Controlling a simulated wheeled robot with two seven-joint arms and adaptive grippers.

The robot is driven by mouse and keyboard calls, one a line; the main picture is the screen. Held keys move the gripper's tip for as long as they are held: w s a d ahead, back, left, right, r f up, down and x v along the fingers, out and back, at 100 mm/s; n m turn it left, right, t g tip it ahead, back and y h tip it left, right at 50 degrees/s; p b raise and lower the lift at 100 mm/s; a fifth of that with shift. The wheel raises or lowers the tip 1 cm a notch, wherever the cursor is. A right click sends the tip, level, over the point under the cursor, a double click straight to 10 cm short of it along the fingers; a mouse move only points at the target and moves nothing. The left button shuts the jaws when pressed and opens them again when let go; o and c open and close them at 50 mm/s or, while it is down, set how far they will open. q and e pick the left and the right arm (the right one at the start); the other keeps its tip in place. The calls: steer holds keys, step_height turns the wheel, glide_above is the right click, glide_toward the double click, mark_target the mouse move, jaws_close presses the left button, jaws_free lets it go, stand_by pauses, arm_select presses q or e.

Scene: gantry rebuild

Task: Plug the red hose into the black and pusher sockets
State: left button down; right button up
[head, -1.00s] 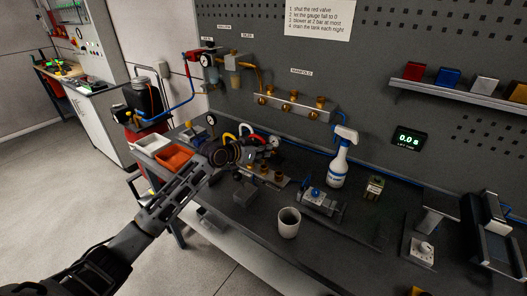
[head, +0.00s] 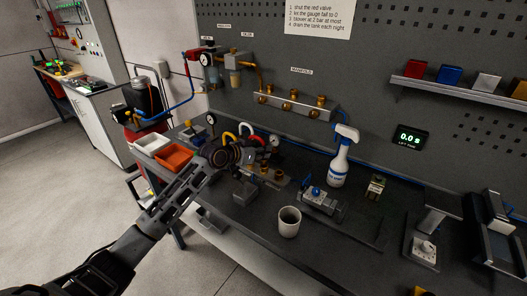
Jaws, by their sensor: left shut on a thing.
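My left gripper (head: 247,153) is over the left part of the bench, with its arm coming in from the lower left. It is shut; its fingertips are small and dark, and a short red hose (head: 259,138) arcs right behind them. It appears to hold the red hose, though the grip itself is mostly hidden. Brass sockets (head: 278,175) stand on a plate just below and right of the gripper. I cannot tell which sockets are the black and pusher ones. My right gripper is not in view.
An orange bin (head: 174,158) stands left, a grey cup (head: 289,221) in front, and a spray bottle (head: 340,160) right. A valve unit (head: 320,201) sits near the bench middle. The brass-ported manifold (head: 298,106) is on the wall.

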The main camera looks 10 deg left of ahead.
arm_select(q)
step_height(320, 180, down, 2)
steer(key=shift+f, duration=0.5)
steer(key=c, duration=1.4)
jaws_free()
steer(key=shift+v, duration=6)
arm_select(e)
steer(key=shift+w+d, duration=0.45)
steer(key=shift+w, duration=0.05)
